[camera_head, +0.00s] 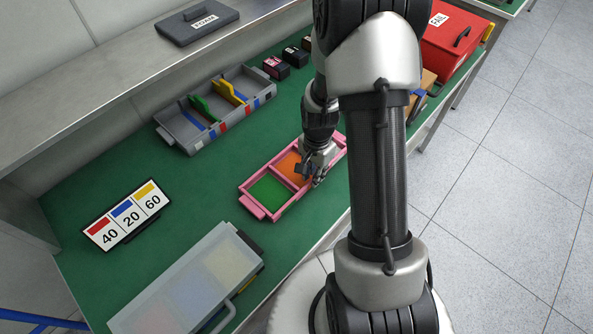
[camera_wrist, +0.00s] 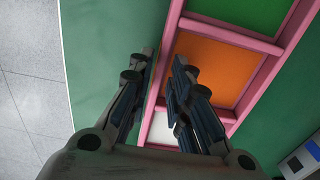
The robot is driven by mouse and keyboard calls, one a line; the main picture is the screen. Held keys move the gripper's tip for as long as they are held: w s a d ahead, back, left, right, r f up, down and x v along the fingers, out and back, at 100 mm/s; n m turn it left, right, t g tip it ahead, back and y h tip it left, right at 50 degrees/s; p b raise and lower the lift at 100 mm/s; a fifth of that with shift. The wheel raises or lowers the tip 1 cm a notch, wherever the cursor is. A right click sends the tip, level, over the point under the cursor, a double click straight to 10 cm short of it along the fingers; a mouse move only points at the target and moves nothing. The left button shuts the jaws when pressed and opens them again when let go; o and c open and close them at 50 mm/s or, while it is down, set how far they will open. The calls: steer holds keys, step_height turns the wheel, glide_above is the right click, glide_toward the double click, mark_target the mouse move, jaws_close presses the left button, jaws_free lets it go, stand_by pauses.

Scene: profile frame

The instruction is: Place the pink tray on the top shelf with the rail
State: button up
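The pink tray (camera_head: 287,207) lies on the green table top, with a green, an orange and a white compartment; the wrist view shows its pink rim (camera_wrist: 258,45). Whether the fingertips reach below the rim is unclear. A grey shelf (camera_head: 130,78) runs along the wall; I cannot make out a rail on it.
A dark case (camera_head: 197,22) sits on the shelf. A grey divided bin (camera_head: 178,128), small black boxes (camera_head: 277,67), a number sign (camera_head: 125,215), a translucent-lidded box (camera_head: 190,285) and a red toolbox (camera_head: 450,42) stand on the table.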

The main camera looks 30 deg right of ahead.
step_height(320, 180, down, 2)
steer(key=shift+f, duration=0.1)
steer(key=shift+c, duration=0.5)
jaws_close()
